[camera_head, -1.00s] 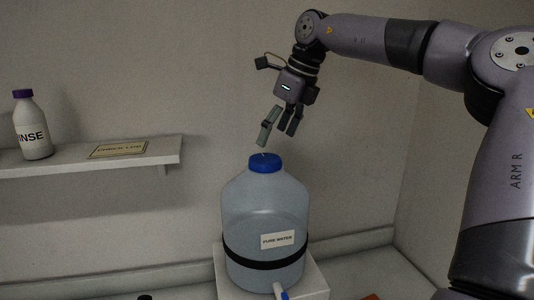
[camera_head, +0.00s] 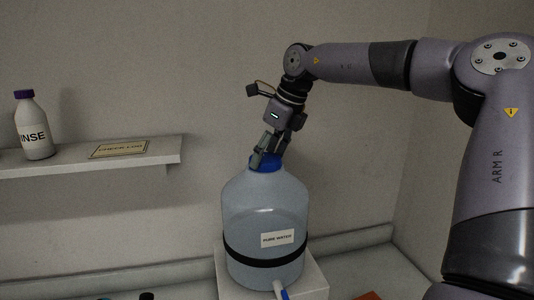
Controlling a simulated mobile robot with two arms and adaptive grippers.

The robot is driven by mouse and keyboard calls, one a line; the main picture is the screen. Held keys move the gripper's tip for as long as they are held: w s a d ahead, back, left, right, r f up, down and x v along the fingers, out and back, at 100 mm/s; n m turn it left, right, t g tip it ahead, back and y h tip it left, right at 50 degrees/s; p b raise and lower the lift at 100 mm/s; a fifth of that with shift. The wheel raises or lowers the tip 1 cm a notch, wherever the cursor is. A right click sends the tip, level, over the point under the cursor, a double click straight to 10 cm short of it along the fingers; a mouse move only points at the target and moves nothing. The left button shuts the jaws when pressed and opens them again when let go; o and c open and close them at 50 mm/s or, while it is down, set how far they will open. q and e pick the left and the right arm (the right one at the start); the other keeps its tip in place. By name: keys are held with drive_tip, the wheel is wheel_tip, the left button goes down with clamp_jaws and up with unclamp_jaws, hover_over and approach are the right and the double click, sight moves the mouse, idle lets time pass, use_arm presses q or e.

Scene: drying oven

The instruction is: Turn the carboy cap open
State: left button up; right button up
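The carboy (camera_head: 264,210) is a translucent bluish bottle with a "PURE WATER" label and a black band, upright on a white stand (camera_head: 313,282). Its blue cap (camera_head: 270,163) sits on the neck and is partly hidden by my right gripper's fingers. My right gripper (camera_head: 266,157) points down at the cap from above, with its fingers around or in front of the cap. I cannot tell whether the fingers press on it. My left gripper is not in view.
A wall shelf (camera_head: 165,152) at left holds a "RINSE" bottle (camera_head: 32,128) with a purple cap and a yellowish sign (camera_head: 119,149). A spigot (camera_head: 281,291) sticks out low on the carboy's front. The wall is close behind the carboy.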

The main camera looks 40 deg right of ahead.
drive_tip(key=c, duration=0.7)
